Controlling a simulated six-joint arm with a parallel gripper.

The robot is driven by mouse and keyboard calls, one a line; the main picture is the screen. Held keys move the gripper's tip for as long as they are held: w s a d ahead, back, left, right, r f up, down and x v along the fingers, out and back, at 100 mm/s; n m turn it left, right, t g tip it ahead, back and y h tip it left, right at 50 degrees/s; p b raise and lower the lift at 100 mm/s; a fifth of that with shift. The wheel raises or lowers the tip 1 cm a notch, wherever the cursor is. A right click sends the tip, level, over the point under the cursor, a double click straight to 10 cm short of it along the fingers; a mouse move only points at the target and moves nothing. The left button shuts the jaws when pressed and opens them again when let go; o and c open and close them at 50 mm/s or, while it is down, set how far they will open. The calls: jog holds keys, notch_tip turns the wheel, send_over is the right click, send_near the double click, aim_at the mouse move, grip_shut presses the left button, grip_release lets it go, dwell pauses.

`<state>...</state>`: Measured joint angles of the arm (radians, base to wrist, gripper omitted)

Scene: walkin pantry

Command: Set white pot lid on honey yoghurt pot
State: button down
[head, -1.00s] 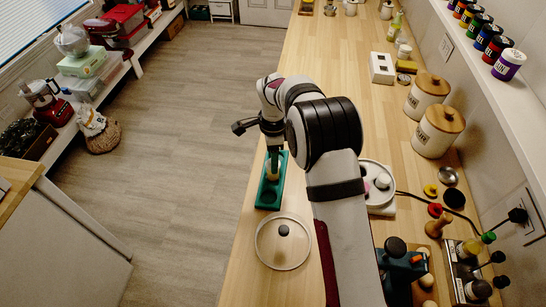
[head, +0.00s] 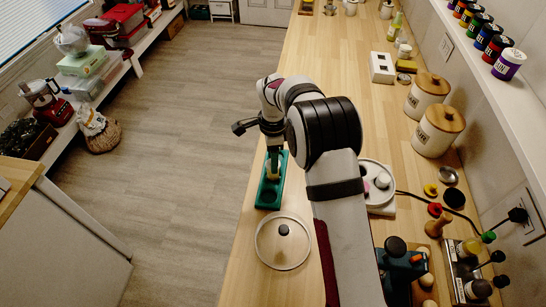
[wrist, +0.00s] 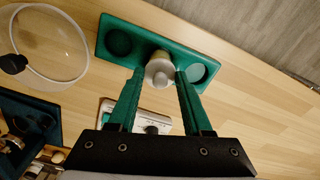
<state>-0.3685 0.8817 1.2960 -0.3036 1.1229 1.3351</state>
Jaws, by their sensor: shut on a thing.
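A green tray (head: 268,198) with round wells lies near the counter's left edge. A cream pot (wrist: 159,58), seemingly the honey yoghurt pot, stands in its middle well in the wrist view. My gripper (wrist: 161,76) has its green fingers on either side of the small white pot lid (wrist: 160,80), shut on it, right over the pot. I cannot tell whether the lid touches the pot's rim. In the head view my gripper (head: 272,168) is over the far part of the tray, and my arm hides much of it.
A glass lid with a dark knob (head: 283,243) lies close to the tray. Canisters (head: 437,130) and bottles line the right side. The far counter middle is clear.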

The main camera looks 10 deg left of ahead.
jog(key=shift+f, duration=0.4)
grip_release()
jog(key=shift+r, duration=3.5)
jog(key=s+d+r+n, duration=0.3)
jog(key=s+d+r, duration=0.5)
jog(key=s+r, duration=0.1)
jog(key=s+d+n+y, duration=0.1)
jog(key=s+d+n, duration=0.2)
jog(key=s, duration=0.9)
jog(key=s+d+n, duration=0.3)
jog(key=s, duration=0.9)
jog(key=shift+s+d+y, duration=0.3)
jog(key=shift+s+y, duration=0.05)
jog(key=shift+y, duration=0.05)
